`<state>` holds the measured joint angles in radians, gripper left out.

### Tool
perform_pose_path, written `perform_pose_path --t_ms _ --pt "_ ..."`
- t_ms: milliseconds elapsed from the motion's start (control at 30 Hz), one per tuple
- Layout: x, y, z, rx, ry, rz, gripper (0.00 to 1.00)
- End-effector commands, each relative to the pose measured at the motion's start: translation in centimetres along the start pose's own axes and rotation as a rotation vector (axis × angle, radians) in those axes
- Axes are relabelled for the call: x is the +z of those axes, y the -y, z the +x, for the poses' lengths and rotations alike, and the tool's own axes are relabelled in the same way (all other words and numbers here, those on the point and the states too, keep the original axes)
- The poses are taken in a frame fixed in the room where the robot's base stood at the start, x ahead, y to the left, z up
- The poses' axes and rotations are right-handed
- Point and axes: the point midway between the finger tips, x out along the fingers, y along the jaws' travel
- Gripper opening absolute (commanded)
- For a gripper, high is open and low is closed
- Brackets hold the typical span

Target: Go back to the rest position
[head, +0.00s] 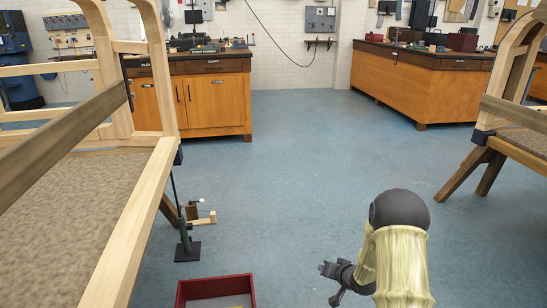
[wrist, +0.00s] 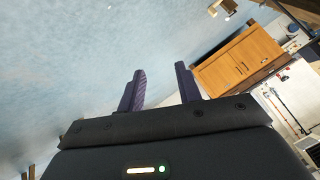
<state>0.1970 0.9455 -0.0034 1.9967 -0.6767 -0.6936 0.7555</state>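My gripper (head: 332,284) shows in the head view at the lower right, in front of my arm and over the blue floor. In the wrist view my gripper (wrist: 160,88) has its two dark fingers apart, with only floor and a distant cabinet seen between and beyond them. It is open and holds nothing that I can see. It is apart from the wooden frame on the left and touches nothing in view.
A wooden bodyframe (head: 146,215) stands close on the left, another (head: 512,119) at the right. A red box (head: 214,283) and a dark stand (head: 187,243) are on the floor at lower left. Wooden cabinets (head: 218,104) line the back. The middle floor is clear.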

Motion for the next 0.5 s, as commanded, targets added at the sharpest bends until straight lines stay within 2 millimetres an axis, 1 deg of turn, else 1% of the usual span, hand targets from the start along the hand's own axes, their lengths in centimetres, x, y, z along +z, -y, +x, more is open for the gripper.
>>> perform_pose_path --t_ms 33,167,200,367,500 --pt "-1.2 0.9 -1.9 0.037 0.005 -0.026 0.34" --pt "-2.5 2.1 -6.0 0.136 0.044 -0.083 0.34" --pt "-2.7 2.5 -7.3 0.163 0.058 -0.098 0.34" --pt "-3.0 4.3 -12.8 0.259 0.126 -0.151 0.34" --pt "-2.2 5.9 -18.0 0.323 0.202 -0.185 0.34"
